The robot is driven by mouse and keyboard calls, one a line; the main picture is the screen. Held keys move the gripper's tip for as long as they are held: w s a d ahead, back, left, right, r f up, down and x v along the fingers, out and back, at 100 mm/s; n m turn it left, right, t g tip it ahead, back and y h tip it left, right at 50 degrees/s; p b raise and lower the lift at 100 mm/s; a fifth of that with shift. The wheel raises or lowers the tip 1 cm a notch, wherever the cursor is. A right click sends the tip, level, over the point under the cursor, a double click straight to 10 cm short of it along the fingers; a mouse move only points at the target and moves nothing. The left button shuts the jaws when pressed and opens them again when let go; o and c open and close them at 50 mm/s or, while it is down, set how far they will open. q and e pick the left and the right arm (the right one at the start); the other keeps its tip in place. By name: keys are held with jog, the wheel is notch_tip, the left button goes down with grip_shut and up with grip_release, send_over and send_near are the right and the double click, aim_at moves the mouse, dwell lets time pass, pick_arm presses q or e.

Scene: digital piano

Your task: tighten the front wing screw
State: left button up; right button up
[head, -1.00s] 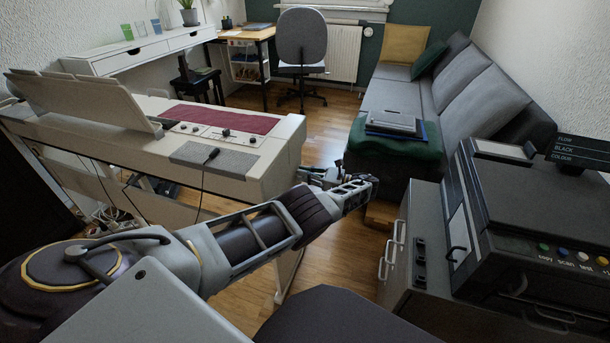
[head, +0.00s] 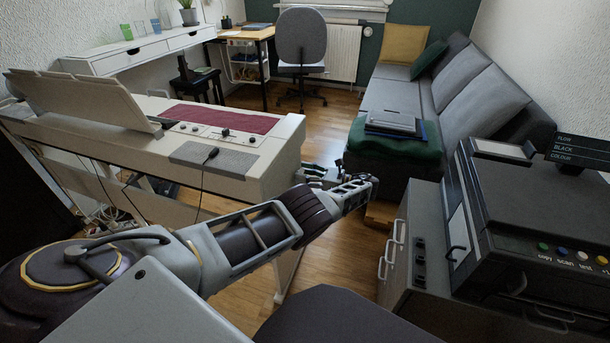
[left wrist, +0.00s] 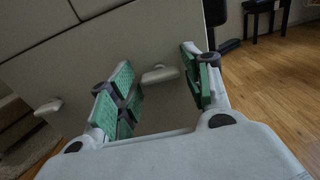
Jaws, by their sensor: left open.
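My left gripper (head: 312,173) is beside the right end of the digital piano (head: 262,182) in the head view, its fingers pointing at the end panel. In the left wrist view the gripper (left wrist: 158,92) is open, with green pads on both fingers. A pale wing screw (left wrist: 160,75) on the piano's end panel (left wrist: 155,32) shows between the fingers, with visible gaps on both sides. A second pale wing screw (left wrist: 48,107) is farther left on the panel. I cannot tell from the frames which is the front one. Neither screw shows in the head view. My right gripper is not in view.
A drawer cabinet (head: 402,262) with a printer (head: 535,215) stands at the right. A grey sofa (head: 400,97) with a green blanket (head: 392,150) is behind my left gripper. Wooden floor (head: 335,115) is clear between the piano and sofa.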

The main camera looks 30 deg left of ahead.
pick_arm(q)
jog(key=shift+o, duration=0.2)
jog(key=shift+n, duration=0.3)
jog(key=shift+n+b, duration=3.15)
jog(key=shift+n, duration=8.65)
jog(key=shift+n, duration=0.3)
jog(key=shift+a, duration=0.1)
